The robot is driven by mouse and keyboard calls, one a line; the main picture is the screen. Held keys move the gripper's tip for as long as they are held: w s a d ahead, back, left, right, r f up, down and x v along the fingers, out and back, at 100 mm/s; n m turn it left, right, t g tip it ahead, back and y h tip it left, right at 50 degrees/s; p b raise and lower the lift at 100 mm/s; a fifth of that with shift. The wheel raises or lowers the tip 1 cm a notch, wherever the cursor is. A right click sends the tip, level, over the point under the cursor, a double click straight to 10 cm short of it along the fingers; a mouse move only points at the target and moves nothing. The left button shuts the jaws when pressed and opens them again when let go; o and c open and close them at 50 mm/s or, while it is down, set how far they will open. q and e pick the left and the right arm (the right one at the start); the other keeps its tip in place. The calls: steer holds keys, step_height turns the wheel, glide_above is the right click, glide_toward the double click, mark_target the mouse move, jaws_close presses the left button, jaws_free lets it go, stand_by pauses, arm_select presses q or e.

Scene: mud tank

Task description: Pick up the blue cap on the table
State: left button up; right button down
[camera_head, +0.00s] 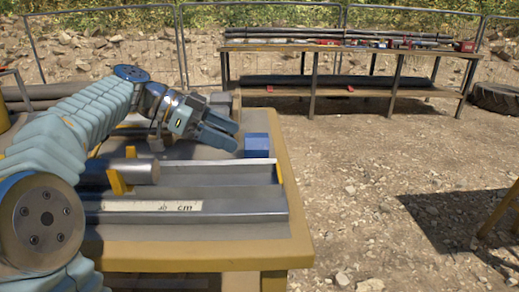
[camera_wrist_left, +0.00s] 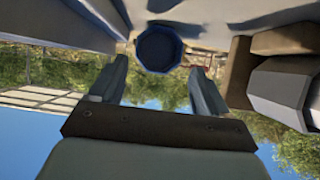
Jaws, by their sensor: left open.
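The blue cap (camera_head: 257,145) stands near the far right corner of the table (camera_head: 296,228). In the left wrist view, which is upside down, the cap (camera_wrist_left: 158,48) shows as a dark blue, many-sided round shape just beyond and between the fingers. My left gripper (camera_head: 236,137) is open and empty, just left of the cap, with its fingers pointing right towards it. Its two fingers show spread apart in the left wrist view (camera_wrist_left: 158,66). I see no contact between fingers and cap. My right gripper is not in view.
A grey metal channel with a measuring scale (camera_head: 150,206) lies along the near part of the table. A grey cylinder (camera_head: 140,171) with yellow clips lies beside it, under my left arm. A long bench (camera_head: 340,92) with pipes stands behind. Gravel ground to the right is open.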

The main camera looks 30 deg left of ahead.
mark_target(250, 142)
arm_select(q)
steer(key=x, duration=0.5)
steer(key=shift+w+d+r, duration=0.1)
steer(key=shift+d, duration=0.3)
steer(key=c, duration=0.7)
steer(key=shift+c, duration=0.2)
